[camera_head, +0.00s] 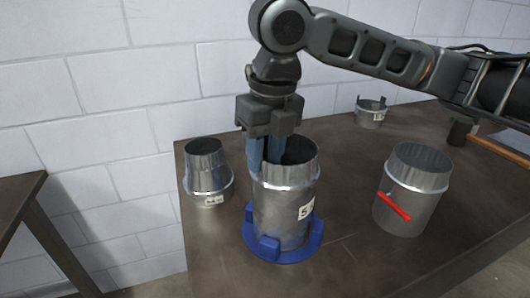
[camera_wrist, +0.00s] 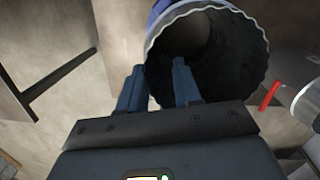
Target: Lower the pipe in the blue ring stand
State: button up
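The metal pipe (camera_head: 285,208) stands upright inside the blue ring stand (camera_head: 285,256) on the table, with a white label on its side. Its open, wavy rim (camera_wrist: 250,35) faces up into the wrist view. My gripper (camera_head: 265,165) points down over the left part of the rim. In the wrist view, my gripper (camera_wrist: 158,70) has its blue fingers apart, one outside the pipe and one inside, with the wall between them. Whether either finger touches the wall cannot be told. The pipe's bottom edge is hidden by the ring.
A stepped metal duct piece (camera_head: 209,180) stands left of the pipe. A wider duct with a red handle (camera_head: 408,195) stands to the right. A smaller metal piece (camera_head: 370,116) and a dark cup (camera_head: 459,132) are farther back. A white block wall (camera_head: 100,90) is behind the table.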

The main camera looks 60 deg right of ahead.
jog(key=shift+o, duration=0.2)
notch_tip(320, 180, up, 8)
jog(key=shift+s, duration=0.4)
jog(key=shift+s+f, duration=0.15)
dwell(0.5)
